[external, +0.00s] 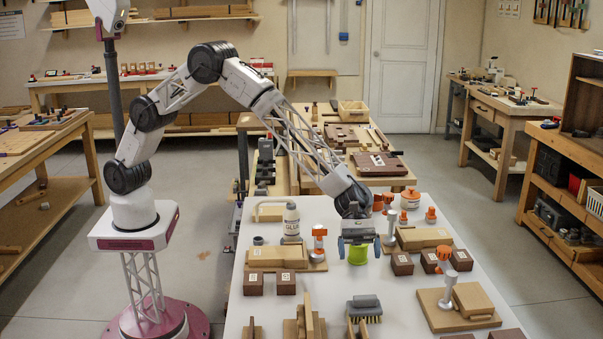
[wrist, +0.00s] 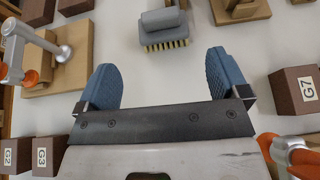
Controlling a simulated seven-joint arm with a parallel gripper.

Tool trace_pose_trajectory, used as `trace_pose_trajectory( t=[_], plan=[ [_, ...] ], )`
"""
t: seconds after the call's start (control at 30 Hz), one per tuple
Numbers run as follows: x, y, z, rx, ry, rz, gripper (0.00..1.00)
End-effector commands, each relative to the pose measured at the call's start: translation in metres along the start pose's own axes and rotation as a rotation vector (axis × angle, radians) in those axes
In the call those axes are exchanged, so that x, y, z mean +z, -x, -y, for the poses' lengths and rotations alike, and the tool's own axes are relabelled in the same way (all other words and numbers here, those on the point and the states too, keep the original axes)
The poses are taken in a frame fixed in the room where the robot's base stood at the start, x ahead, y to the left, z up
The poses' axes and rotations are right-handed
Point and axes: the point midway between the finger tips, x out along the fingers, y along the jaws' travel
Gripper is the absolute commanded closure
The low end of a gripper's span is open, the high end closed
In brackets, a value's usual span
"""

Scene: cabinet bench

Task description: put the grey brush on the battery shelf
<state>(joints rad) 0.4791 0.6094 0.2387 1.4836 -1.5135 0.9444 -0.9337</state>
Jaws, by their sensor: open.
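The grey brush (external: 366,306), with pale bristles, lies on the white table near its front, and it also shows at the top of the wrist view (wrist: 165,28). My gripper (external: 358,243) is over the table, farther back than the brush. In the wrist view its two blue fingers (wrist: 163,72) are spread apart with nothing seen between them, and the brush lies beyond their tips. A bright green round object (external: 357,255) shows just below my gripper; I cannot tell whether they touch. I cannot tell which thing is the battery shelf.
Brown labelled blocks (external: 402,264) and wooden fixtures with orange-and-white clamps (external: 318,242) stand around my gripper. A wooden fixture (external: 305,322) is left of the brush. Bare white table shows right of the brush.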

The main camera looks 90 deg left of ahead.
Motion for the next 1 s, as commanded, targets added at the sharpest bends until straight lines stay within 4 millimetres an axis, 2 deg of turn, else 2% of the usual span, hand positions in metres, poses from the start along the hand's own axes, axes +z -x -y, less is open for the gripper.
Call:
trace_pose_trajectory(
  t=[0.17, 0.37, 0.77, 1.0],
  plan=[
    [0.009, 0.022, 0.005, -0.002, -0.041, -0.017, 0.07],
    [0.022, 0.064, 0.019, -0.009, -0.130, -0.056, 0.07],
    [0.047, 0.166, 0.062, -0.035, -0.343, -0.158, 0.07],
    [0.058, 0.234, 0.100, -0.061, -0.492, -0.237, 0.07]
  ],
)
